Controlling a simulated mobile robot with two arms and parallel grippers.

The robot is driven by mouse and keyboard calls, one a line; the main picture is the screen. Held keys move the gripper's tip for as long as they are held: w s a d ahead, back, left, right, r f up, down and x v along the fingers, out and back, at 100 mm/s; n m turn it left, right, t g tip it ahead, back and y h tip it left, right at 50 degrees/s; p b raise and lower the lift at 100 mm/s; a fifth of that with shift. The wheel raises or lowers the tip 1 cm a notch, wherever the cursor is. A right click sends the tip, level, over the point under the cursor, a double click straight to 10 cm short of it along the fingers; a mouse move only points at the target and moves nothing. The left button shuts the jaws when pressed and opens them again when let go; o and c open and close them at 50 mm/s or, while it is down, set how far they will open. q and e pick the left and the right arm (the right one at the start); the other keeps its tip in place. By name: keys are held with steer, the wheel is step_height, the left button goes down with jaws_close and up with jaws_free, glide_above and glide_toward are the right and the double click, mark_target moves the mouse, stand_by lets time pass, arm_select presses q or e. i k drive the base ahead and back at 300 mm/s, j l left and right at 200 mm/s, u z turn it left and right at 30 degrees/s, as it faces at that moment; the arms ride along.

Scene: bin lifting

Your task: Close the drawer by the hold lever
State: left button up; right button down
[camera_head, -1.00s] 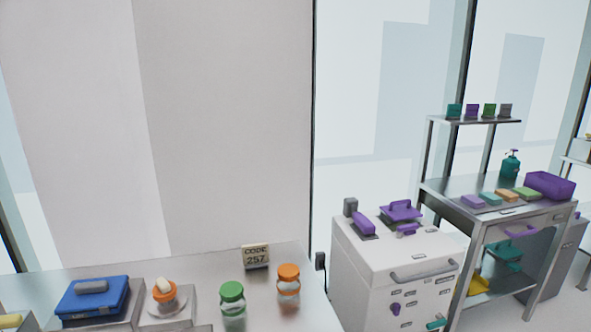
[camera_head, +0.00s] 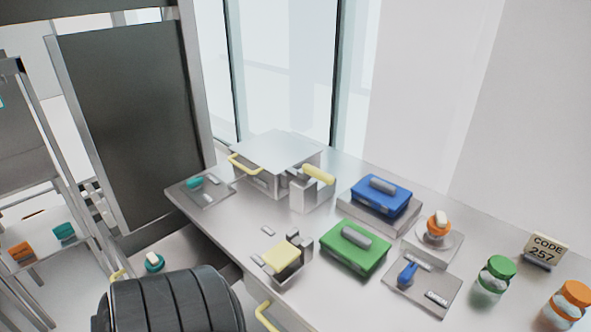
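A yellow curved handle (camera_head: 265,317) is on the front of the metal table, at the bottom edge of the view. Another yellow handle (camera_head: 119,275) shows at the left, beside a grey surface below the table top that may be a pulled-out drawer; I cannot tell. A silver box (camera_head: 280,150) on the table has a yellow curved handle on its left and a thick yellow lever (camera_head: 319,175) at its front right. A small block with a yellow flat lever (camera_head: 281,256) stands near the front edge. Neither of my grippers is in view.
A dark ribbed rounded object (camera_head: 175,302) stands before the table. The table holds a green case (camera_head: 354,248), a blue case (camera_head: 380,193), a blue-handled plate (camera_head: 422,287), an orange-topped item (camera_head: 438,227), jars and a code sign (camera_head: 545,249). A dark panel (camera_head: 125,110) stands left.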

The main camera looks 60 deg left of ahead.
mark_target(182, 245)
steer(key=u, duration=1)
steer(key=k+u, duration=0.1)
steer(key=u, duration=0.9)
steer(key=j+u, duration=0.1)
steer(key=u, duration=0.4)
steer(key=k+u, duration=0.1)
steer(key=u, duration=0.4)
